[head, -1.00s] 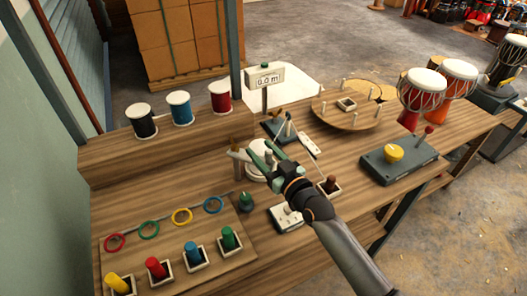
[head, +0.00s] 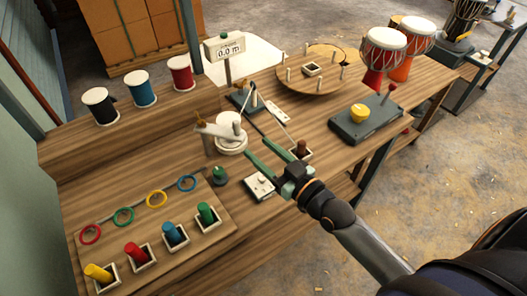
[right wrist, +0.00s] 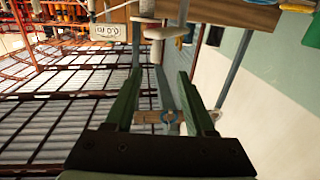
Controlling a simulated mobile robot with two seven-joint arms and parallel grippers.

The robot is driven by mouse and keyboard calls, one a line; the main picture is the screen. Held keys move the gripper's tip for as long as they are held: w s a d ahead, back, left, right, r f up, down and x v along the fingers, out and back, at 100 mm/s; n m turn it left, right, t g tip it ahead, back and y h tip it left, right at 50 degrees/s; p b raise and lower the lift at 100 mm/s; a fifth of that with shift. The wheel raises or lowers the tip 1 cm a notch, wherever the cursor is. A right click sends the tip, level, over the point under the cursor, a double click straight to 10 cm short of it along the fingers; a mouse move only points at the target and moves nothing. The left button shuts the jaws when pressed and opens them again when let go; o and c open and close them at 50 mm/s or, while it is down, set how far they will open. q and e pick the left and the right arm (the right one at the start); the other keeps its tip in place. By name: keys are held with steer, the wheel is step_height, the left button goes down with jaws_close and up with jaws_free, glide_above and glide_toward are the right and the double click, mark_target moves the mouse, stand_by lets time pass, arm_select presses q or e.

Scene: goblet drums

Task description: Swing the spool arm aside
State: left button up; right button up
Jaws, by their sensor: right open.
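The spool arm (head: 217,131) is a pale bar with a brownish upright at its left end. It reaches over a round white base (head: 232,148) near the middle of the bench, with a white cylinder (head: 229,119) above it. My right gripper (head: 257,148) has green fingers, spread apart and empty. Its tips point toward the white base from the right, close to it; I cannot tell whether they touch. The fingers also show apart in the right wrist view (right wrist: 160,74), with white round parts beyond them. My left gripper is out of view.
Black, blue and red spools (head: 140,92) stand on the raised shelf. A sign (head: 224,46) reads 0.0 m. A green knob (head: 220,175) and a white switch plate (head: 259,186) sit close by. A grey box (head: 366,121) with a yellow knob and a round wooden disc (head: 318,69) lie beyond.

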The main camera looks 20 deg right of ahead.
steer(key=shift+s, duration=0.1)
steer(key=shift+c, duration=0.2)
steer(key=shift+d, duration=0.1)
steer(key=shift+c, duration=0.8)
steer(key=d+m+b, duration=0.1)
steer(key=m, duration=0.1)
steer(key=w+d+f+m+b, duration=0.1)
steer(key=m, duration=0.1)
steer(key=d+m+b, duration=0.1)
steer(key=m, duration=0.1)
steer(key=shift+w+f, duration=0.15)
steer(key=shift+w, duration=0.15)
steer(key=c, duration=0.4)
steer(key=m, duration=0.2)
steer(key=d+m+b, duration=0.1)
steer(key=m, duration=0.1)
steer(key=w+d+m+b, duration=0.1)
steer(key=shift+m, duration=0.4)
jaws_close()
steer(key=w+a+r+m, duration=0.1)
steer(key=w+a+m, duration=0.4)
steer(key=w, duration=0.2)
steer(key=shift+m+y, duration=0.3)
steer(key=shift+y, duration=0.1)
